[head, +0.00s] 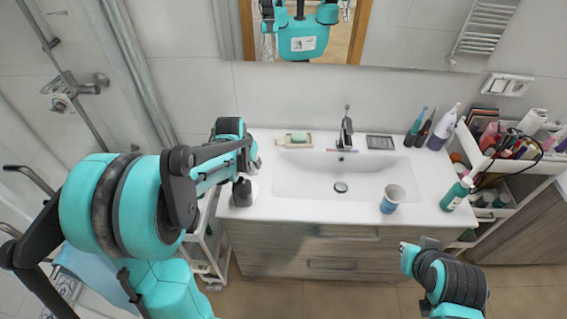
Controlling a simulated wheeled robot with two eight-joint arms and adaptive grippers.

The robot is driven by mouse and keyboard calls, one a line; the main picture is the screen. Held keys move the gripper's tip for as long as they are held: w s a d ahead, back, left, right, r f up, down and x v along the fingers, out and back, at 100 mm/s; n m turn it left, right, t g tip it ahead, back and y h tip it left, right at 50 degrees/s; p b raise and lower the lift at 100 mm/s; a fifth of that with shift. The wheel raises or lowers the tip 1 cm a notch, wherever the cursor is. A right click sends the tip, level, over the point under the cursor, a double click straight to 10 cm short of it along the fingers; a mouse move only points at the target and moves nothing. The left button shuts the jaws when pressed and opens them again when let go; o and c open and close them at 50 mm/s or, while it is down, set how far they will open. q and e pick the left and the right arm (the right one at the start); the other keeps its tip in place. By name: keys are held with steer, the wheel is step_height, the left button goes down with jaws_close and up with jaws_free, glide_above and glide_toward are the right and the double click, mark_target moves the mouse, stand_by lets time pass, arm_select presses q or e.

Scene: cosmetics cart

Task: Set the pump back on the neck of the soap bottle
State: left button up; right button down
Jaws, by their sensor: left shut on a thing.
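My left gripper (253,163) is over the left end of the white counter. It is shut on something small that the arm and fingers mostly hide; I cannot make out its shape. Just below it a dark grey bottle-like object (242,194) with a short narrow top stands upright at the counter's left edge. A green bottle with a white top (456,194) stands at the counter's right end. I cannot tell from this view which is the soap bottle, and no loose pump shows clearly. My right gripper (408,257) is low in front of the cabinet, its fingers unclear.
The sink basin (300,178) fills the counter's middle, with a faucet (346,130) behind it. A soap dish (296,138) and several upright bottles stand at the back. A loaded cart (548,168) is at right.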

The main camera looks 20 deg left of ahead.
arm_select(q)
steer(key=shift+n+y, duration=0.3)
steer(key=shift+n, duration=0.2)
steer(key=shift+s+a+f+b, duration=0.3)
steer(key=shift+a+f+b, duration=0.25)
steer(key=shift+a+f, duration=0.4)
steer(key=shift+s+a+f+b, duration=0.3)
steer(key=shift+a+f+b, duration=0.25)
steer(key=shift+a+f, duration=0.35)
steer(key=shift+a+r, duration=0.1)
steer(key=shift+r, duration=0.05)
steer(key=shift+f+b, duration=0.2)
steer(key=shift+b, duration=0.15)
steer(key=shift+f+b, duration=0.8)
steer(key=shift+b, duration=0.05)
stand_by(0.5)
steer(key=o, duration=1.2)
steer(key=shift+c, duration=0.2)
